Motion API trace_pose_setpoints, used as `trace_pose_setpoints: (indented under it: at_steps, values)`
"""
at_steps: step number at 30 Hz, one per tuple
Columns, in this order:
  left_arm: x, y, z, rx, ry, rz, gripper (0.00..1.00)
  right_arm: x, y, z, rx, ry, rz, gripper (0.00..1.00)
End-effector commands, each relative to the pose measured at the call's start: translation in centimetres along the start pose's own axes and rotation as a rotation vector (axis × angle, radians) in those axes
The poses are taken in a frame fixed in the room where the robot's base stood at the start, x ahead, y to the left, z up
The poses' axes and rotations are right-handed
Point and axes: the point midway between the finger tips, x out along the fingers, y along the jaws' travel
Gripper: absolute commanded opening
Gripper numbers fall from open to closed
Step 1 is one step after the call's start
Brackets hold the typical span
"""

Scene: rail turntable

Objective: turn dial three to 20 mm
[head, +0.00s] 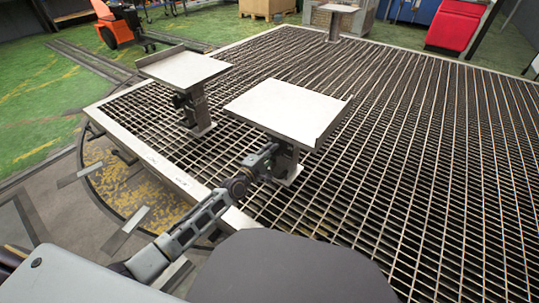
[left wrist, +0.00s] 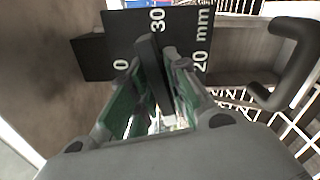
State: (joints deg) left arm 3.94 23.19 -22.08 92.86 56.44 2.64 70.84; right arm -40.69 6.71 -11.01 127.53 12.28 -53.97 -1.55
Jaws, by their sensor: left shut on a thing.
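My left gripper (left wrist: 160,75) is shut on a dark, narrow dial handle (left wrist: 149,52), which stands between its two fingers in the left wrist view. Behind it is a dark scale plate (left wrist: 90,50) with white marks: a 0 at left, 30 at the top, 20 mm at right. A finger may hide a digit before the 0. The handle's top end is just below the 30; the exact setting cannot be told. In the head view the gripper (head: 268,160) is at the post of the nearest stand (head: 288,110), under its flat top. The dial's number is not visible.
A second flat-topped stand (head: 186,69) is to the left, and another (head: 337,8) is far back. All stand on a metal grating (head: 430,150). A dark curved bar (left wrist: 296,60) is right of the gripper in the left wrist view. The grating at right is clear.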

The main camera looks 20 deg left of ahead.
Motion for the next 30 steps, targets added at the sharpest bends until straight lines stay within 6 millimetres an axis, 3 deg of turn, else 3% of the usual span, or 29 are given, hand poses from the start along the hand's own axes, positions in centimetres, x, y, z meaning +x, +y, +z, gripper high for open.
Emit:
trace_pose_setpoints:
  at_steps: [14,30]
  values:
    - [0.0,-0.2,0.0,-0.396,0.001,-0.001,0.0,1.1,0.3,0.7,0.001,-0.001,0.001,0.0]
    - [0.0,-0.1,0.1,-0.982,0.001,-0.001,0.0,1.1,0.4,0.7,0.001,-0.001,0.001,0.0]
